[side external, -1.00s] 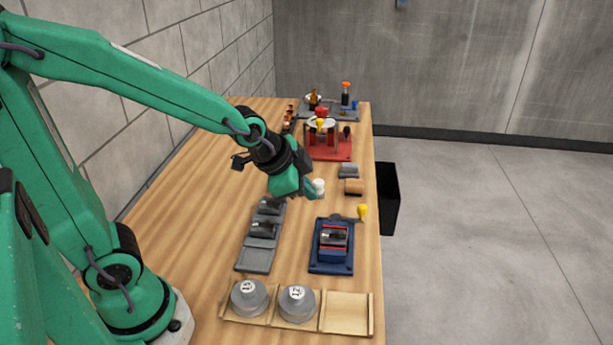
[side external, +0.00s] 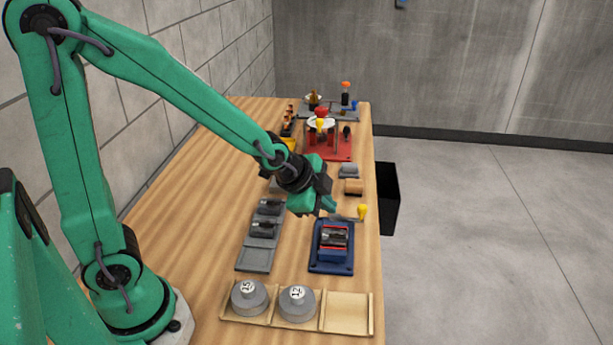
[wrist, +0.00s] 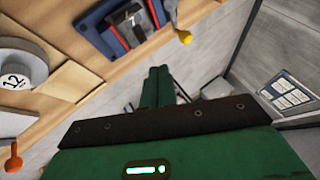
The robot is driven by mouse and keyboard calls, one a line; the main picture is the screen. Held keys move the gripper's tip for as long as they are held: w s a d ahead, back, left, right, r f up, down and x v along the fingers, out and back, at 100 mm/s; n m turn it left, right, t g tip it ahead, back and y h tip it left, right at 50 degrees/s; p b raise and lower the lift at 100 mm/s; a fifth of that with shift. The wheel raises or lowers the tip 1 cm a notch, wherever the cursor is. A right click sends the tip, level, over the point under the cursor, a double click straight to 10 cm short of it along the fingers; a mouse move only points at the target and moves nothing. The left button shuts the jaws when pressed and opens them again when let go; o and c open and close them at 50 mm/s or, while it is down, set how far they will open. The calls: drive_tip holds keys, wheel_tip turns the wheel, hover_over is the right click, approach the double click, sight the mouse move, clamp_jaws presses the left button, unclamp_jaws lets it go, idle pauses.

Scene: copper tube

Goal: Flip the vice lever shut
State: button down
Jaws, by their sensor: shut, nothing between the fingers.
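The blue vice (side external: 331,250) sits on the right part of the bench, with dark and red jaws on top. Its lever ends in a yellow knob (side external: 362,212) and points right, toward the bench edge. The wrist view also shows the vice (wrist: 98,32) and the yellow knob (wrist: 184,37) at the top. My gripper (side external: 329,205) is shut and empty, just behind the vice near the lever's left end. I cannot tell whether it touches the lever. In the wrist view the fingers (wrist: 158,86) lie together, below and left of the knob.
A grey rack (side external: 258,256) with dark blocks stands left of the vice. Two grey weights (side external: 249,298) (side external: 297,303) sit in a wooden tray (side external: 346,314) in front. A red stand (side external: 339,147) is farther back. A black bin (side external: 389,198) stands beyond the right edge.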

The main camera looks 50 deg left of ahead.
drive_tip(key=shift+x, duration=4.45)
drive_tip(key=w, duration=0.2)
drive_tip(key=w+f, duration=0.1)
drive_tip(key=shift+a, duration=0.35)
drive_tip(key=shift+w+a, duration=0.3)
drive_tip(key=shift+w, duration=0.3)
